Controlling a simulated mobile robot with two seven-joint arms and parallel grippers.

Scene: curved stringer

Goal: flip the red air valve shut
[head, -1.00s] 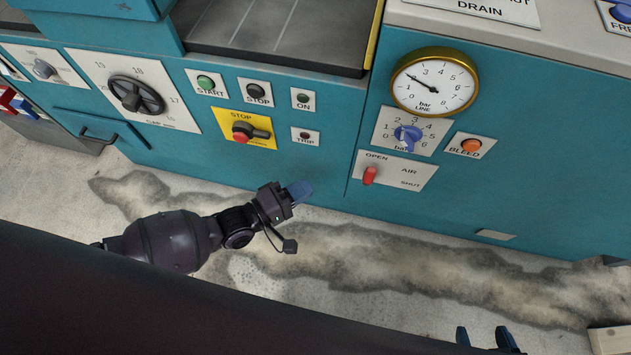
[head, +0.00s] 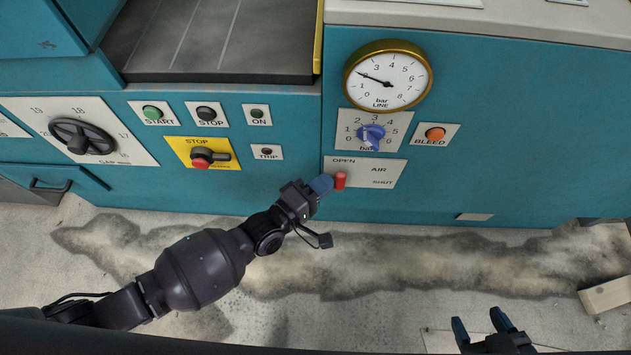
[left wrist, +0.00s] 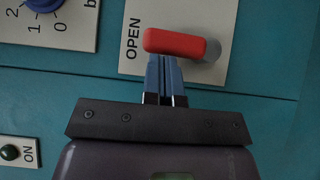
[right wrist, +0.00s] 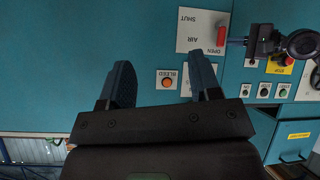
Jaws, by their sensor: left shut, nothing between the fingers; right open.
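The red air valve handle (head: 340,181) sits on a white plate (head: 382,174) marked OPEN, AIR and SHUT, at the OPEN end. It shows in the left wrist view (left wrist: 175,42) and in the right wrist view (right wrist: 221,34). My left gripper (head: 321,184) is shut and empty, with its blue fingertips (left wrist: 165,62) just beside the handle, on its left in the head view. I cannot tell whether they touch it. My right gripper (head: 481,328) is open and empty, low and well away from the panel; its spread fingers show in the right wrist view (right wrist: 163,75).
Above the plate are a blue pressure knob (head: 370,137) and a brass-rimmed gauge (head: 388,77). The orange BLEED button (head: 435,134) is to the right. A yellow STOP plate with a red-tipped switch (head: 202,158) is to the left. The panel right of the valve plate is mostly bare.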

